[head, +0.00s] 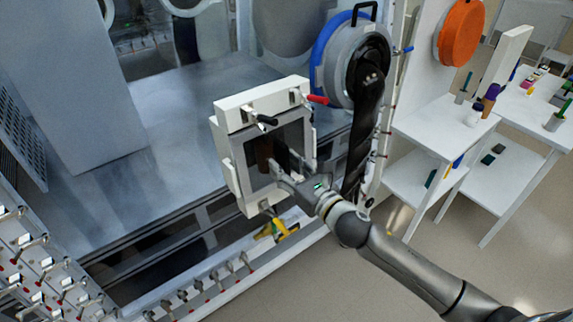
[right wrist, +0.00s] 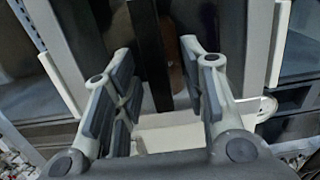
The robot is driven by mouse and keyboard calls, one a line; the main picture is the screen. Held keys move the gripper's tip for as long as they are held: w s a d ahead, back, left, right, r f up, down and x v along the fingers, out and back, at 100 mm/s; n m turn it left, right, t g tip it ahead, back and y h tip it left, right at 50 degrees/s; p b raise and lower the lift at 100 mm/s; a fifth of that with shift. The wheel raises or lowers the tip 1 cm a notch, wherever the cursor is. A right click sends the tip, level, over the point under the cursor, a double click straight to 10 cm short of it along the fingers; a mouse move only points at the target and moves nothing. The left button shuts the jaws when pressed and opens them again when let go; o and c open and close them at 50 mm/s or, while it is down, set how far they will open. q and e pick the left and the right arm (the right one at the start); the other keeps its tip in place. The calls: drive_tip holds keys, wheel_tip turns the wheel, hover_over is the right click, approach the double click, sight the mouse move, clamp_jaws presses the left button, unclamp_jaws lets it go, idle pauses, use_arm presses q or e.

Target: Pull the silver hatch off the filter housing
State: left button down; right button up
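The filter housing (head: 258,104) is a white box frame on the glovebox front, in the middle of the head view. The silver hatch (head: 292,134) shows as a grey panel in its front face; its darker middle has a brownish patch. My right gripper (head: 279,168) is at the front of this panel, partly covering it. In the right wrist view, the right gripper (right wrist: 155,53) has its fingers spread apart. A dark upright bar (right wrist: 150,60) shows between them, and I cannot tell whether a finger touches it. My left gripper is not in view.
Black (head: 266,120) and red (head: 317,99) clamp handles stick out at the housing's top. A round port with a blue ring (head: 323,50) and a hanging black glove (head: 362,135) are close on its right. White shelves (head: 438,130) stand farther right. Open floor lies at lower right.

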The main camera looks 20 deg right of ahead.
clamp_jaws()
drive_tip(key=c, duration=0.7)
unclamp_jaws()
drive_tip(key=shift+r, duration=0.15)
clamp_jaws()
